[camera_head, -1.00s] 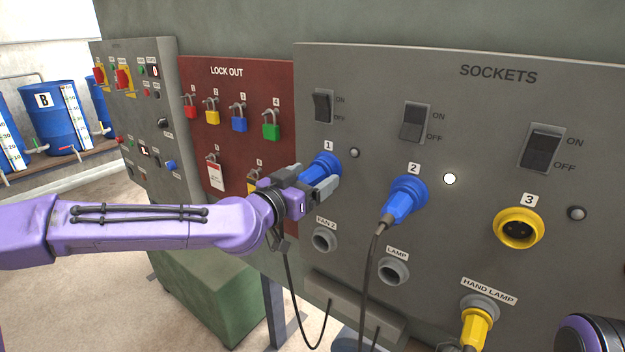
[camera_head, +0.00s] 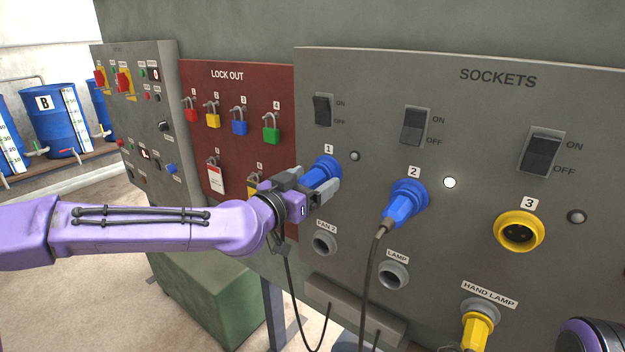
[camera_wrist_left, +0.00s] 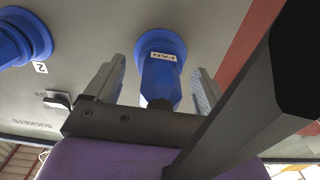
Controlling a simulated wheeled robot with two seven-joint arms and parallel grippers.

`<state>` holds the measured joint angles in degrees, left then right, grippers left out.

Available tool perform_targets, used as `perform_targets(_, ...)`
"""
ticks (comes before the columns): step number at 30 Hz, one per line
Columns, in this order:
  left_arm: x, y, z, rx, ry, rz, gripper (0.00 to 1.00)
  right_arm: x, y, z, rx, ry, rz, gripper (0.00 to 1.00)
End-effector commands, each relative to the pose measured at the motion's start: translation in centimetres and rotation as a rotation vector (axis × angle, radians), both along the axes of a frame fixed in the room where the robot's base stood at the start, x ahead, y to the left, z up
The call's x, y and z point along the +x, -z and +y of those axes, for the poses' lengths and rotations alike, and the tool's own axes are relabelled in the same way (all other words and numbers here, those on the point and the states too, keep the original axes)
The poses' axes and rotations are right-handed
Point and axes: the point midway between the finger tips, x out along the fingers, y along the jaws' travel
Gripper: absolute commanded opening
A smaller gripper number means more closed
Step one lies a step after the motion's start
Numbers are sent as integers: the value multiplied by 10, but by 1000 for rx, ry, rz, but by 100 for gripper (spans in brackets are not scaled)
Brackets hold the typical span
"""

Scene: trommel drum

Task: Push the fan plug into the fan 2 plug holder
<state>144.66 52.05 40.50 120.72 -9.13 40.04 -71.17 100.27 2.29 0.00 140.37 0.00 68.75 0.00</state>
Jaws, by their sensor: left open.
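The blue fan plug (camera_head: 318,175) sits in socket 1 on the grey sockets panel, with its cable hanging down. In the left wrist view the plug (camera_wrist_left: 160,77) carries a FAN label and stands between my spread fingers. My left gripper (camera_head: 321,185) is open around the plug, with a gap on each side. The fan 2 plug holder (camera_head: 324,243), a grey round empty cup, is below socket 1. Part of my right arm shows at the lower right corner; its fingers are not in view.
A second blue plug (camera_head: 406,203) is in socket 2, its cable hanging in front of the panel. The lamp holder (camera_head: 393,274) is empty. A yellow plug (camera_head: 477,331) is in the hand lamp holder. Yellow socket 3 (camera_head: 519,232) is empty. A ledge (camera_head: 352,311) juts out below.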

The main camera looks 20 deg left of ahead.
Motion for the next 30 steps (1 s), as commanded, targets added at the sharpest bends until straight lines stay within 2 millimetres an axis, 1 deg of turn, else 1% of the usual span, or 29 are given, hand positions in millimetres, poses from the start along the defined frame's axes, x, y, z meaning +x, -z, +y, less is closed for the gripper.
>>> perform_targets(6,0,0,0,0,0,1,83,0,0,0,0,0,0,43)
perform_targets(8,0,0,0,0,0,1,63,0,0,0,0,0,0,43)
perform_targets(9,0,0,0,0,0,1,50,0,0,0,0,0,0,43)
perform_targets(11,0,0,0,0,0,1,31,0,0,0,0,0,0,43)
perform_targets(12,0,0,0,0,0,1,18,0,0,0,0,0,0,43)
perform_targets(14,0,0,0,0,0,1,0,0,0,0,0,0,0,43)
perform_targets(19,-2,-1,1,1,-1,0,0,0,-2,0,0,0,0,43)
perform_targets(30,-16,0,7,2,-1,0,0,0,-6,0,0,0,0,43)
